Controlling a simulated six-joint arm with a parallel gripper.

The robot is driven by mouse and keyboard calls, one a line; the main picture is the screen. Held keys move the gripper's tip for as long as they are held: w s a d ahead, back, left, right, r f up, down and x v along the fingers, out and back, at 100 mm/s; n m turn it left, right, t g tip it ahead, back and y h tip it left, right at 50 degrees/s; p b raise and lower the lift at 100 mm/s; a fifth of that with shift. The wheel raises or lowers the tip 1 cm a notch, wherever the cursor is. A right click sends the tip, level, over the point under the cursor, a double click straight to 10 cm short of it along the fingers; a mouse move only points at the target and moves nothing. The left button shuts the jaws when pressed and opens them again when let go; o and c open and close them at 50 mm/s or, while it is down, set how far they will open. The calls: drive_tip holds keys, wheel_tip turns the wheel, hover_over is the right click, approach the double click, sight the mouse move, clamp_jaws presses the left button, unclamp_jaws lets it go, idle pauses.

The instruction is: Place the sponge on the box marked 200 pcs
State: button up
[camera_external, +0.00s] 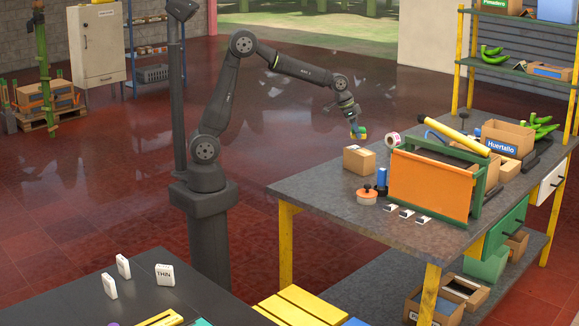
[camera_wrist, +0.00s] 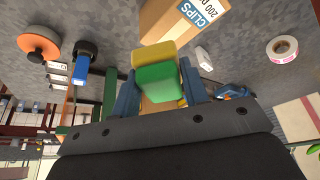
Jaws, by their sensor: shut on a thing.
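The sponge (camera_wrist: 161,84) is yellow and green, and it sits between the two blue fingers of my gripper (camera_wrist: 158,88) in the wrist view. In the external view my gripper (camera_external: 356,128) holds the sponge (camera_external: 359,134) in the air, over or just beyond the far edge of the workbench. The brown cardboard box (camera_external: 359,159) stands on the bench just below the sponge. In the wrist view this box (camera_wrist: 168,22) shows the print "200" and "CLIPS" and is partly cut off by the top edge.
On the bench (camera_external: 318,187) stand a tape roll (camera_external: 393,140), an orange-topped round tool (camera_external: 367,197), a blue-capped bottle (camera_external: 382,178), an orange panel in a green frame (camera_external: 430,183) and a "Huertallo" box (camera_external: 507,137). The bench's left part is mostly clear.

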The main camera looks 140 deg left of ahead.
sight(361, 150)
drive_tip(key=a+f, duration=0.1)
drive_tip(key=s+a, duration=0.1)
drive_tip(key=a+f, duration=0.1)
drive_tip(key=shift+s+a+f, duration=0.35)
drive_tip(key=shift+s+a, duration=0.05)
drive_tip(key=shift+f, duration=1.9)
drive_tip(key=shift+f, duration=0.15)
drive_tip(key=o, duration=1)
drive_tip(key=shift+c, duration=0.2)
drive_tip(key=v, duration=1.2)
